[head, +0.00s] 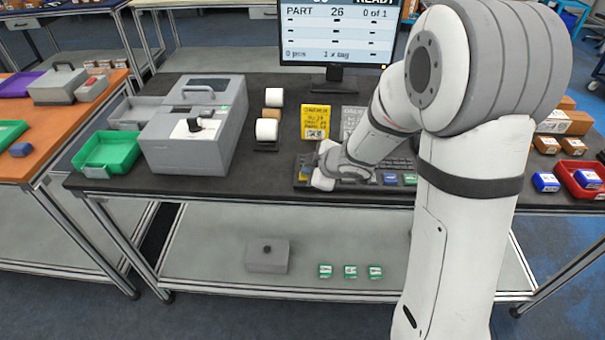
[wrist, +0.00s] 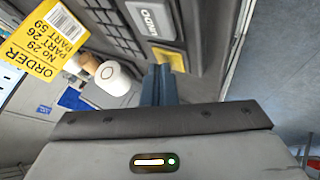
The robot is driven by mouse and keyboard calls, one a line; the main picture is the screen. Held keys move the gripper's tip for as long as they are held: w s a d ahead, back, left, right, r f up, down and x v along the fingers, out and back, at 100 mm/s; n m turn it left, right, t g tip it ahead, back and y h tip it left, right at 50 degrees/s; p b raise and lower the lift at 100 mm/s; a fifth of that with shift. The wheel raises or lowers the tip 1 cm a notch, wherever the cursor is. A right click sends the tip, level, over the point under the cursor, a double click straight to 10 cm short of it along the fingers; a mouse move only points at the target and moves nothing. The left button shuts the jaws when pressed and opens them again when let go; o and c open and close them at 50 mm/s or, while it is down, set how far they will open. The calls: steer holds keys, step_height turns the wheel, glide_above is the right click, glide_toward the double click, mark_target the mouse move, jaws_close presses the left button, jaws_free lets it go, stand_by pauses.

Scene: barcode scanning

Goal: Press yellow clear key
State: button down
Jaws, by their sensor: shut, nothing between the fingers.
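The yellow key (head: 303,177) is at the left end of the dark keyboard (head: 350,186) on the bench, partly hidden by my wrist in the head view. In the wrist view the yellow key (wrist: 172,58) shows just beyond my fingertips. My gripper (wrist: 160,72) is shut and empty, its fingers side by side and pointing at the keyboard, with the tips overlapping the near edge of the yellow key. I cannot tell whether they touch it. In the head view my fingertips are hidden behind my wrist.
A yellow order card (head: 315,121) stands behind the keyboard, also seen in the wrist view (wrist: 42,42). Label rolls (head: 267,129) and a grey printer (head: 190,150) are to the left. A monitor (head: 335,40) is behind. Blue (head: 390,179) and green (head: 410,180) keys lie to the right.

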steer(key=shift+r+p, duration=0.75)
steer(key=shift+r, duration=0.05)
step_height(320, 180, up, 5)
steer(key=p, duration=0.5)
stand_by(0.4)
